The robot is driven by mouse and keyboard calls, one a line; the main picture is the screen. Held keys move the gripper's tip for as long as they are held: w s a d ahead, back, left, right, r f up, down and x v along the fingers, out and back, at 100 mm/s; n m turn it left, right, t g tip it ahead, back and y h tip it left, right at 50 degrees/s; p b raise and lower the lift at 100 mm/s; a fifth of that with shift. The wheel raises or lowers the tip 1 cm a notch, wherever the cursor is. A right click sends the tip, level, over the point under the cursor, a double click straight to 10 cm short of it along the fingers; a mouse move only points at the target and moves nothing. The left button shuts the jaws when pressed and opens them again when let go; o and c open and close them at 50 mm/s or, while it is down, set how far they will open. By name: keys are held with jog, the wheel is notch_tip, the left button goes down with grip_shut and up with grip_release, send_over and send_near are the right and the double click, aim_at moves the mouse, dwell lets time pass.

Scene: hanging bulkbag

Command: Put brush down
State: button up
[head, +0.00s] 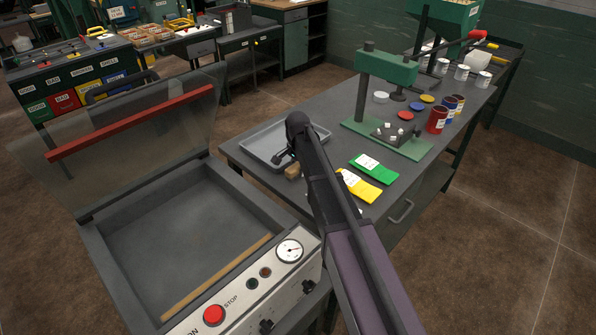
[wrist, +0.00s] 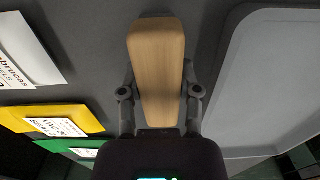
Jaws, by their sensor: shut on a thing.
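The brush (wrist: 157,60) shows as a light wooden block in the wrist view, with its bristles hidden. My gripper (wrist: 159,92) is shut on it, one finger on each side. In the head view the wooden end of the brush (head: 293,171) shows just beside my gripper (head: 285,160), over the grey table (head: 240,150) near the tray's front edge. I cannot tell whether the brush touches the table.
A grey tray (head: 249,149) lies behind my gripper; it also shows at right in the wrist view (wrist: 225,85). Green (head: 373,164) and yellow (head: 359,185) bags lie to the right. A green press (head: 388,66), lids and cans stand farther back. An open vacuum machine (head: 90,240) stands at left.

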aim_at(298, 165)
jog(key=shift+f, duration=0.15)
jog(key=o, duration=1)
notch_tip(298, 165, up, 12)
jog(key=p, duration=1.2)
jog(key=shift+s, duration=0.1)
dwell(0.4)
